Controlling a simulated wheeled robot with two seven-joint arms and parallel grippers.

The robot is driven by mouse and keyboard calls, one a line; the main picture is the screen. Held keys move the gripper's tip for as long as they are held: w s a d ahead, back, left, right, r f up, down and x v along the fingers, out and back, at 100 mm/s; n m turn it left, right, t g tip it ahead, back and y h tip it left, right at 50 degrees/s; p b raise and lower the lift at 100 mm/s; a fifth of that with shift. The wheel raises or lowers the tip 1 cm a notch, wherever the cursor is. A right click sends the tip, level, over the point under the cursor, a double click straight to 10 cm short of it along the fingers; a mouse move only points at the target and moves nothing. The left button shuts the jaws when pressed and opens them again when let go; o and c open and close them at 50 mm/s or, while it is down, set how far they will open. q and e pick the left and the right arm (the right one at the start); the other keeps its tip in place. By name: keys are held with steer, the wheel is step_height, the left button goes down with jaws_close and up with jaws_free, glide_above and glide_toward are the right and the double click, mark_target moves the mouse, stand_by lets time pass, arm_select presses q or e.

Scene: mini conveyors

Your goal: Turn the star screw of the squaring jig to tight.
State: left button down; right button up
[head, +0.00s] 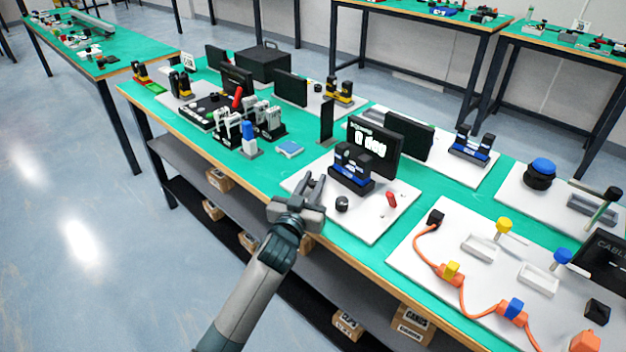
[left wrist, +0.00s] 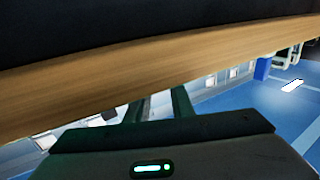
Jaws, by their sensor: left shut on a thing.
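A white board (head: 372,229) near the middle of the bench bears a dark block with blue parts (head: 352,167), a black round knob (head: 342,204) and a red lever (head: 391,200). A lit display (head: 372,143) stands behind the block. This looks like the squaring jig, and the black knob may be its star screw; its star shape is too small to tell. My left gripper (head: 313,186) is at the board's front left edge, left of the knob and apart from it. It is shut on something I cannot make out. My right gripper is not in view.
A blue-topped post (head: 249,138) and a small light-blue box (head: 290,149) stand left of the board. Right is a board with an orange cable (head: 459,279). In the left wrist view the wooden bench edge (left wrist: 160,75) crosses close in front, hiding the fingertips.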

arm_select(q)
steer(key=c, duration=1.5)
jaws_free()
steer(key=shift+d, duration=0.1)
steer(key=shift+c, duration=0.2)
steer(key=shift+s, duration=0.1)
steer(key=v, duration=1.7)
steer(key=shift+b, duration=0.45)
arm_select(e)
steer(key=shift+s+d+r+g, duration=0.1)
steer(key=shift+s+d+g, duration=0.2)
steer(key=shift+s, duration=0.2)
arm_select(q)
steer(key=shift+s+f, duration=0.1)
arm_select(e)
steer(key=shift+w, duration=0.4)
